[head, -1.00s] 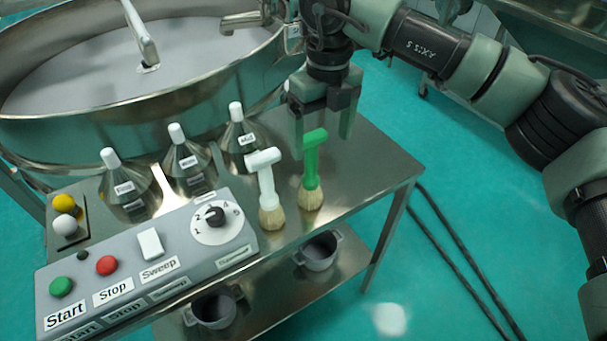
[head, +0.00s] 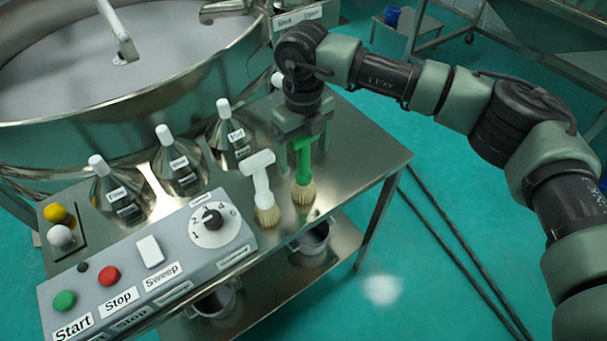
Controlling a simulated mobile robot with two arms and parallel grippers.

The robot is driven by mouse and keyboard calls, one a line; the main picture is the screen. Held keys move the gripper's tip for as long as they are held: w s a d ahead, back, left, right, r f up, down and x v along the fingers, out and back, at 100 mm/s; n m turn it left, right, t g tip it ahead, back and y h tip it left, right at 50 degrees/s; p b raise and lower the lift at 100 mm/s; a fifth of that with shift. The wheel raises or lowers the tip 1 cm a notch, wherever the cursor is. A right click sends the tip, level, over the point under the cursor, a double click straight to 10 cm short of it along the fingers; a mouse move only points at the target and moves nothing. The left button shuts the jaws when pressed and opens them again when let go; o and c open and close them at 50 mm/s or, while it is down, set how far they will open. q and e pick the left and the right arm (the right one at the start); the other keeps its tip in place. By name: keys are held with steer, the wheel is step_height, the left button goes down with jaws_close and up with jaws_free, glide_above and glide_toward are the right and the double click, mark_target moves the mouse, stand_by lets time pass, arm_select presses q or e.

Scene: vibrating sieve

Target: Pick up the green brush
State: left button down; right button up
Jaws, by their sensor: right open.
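The green brush (head: 303,170) stands upright on its pale bristles on the metal table, its T-shaped handle up. My right gripper (head: 302,150) is open and points down at the green handle, with its fingers around or just behind the handle's top. I cannot tell whether the fingers touch it. A white brush (head: 262,188) of the same shape stands just left of the green one. My left gripper is not in view.
The metal table (head: 350,170) is bare to the right of the brushes. Several labelled metal cones with white tops, one of them here (head: 227,135), stand to the left. A control panel (head: 150,262) lies at the front, and a large round sieve (head: 90,80) is behind.

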steer(key=c, duration=1.5)
steer(key=shift+o, duration=0.2)
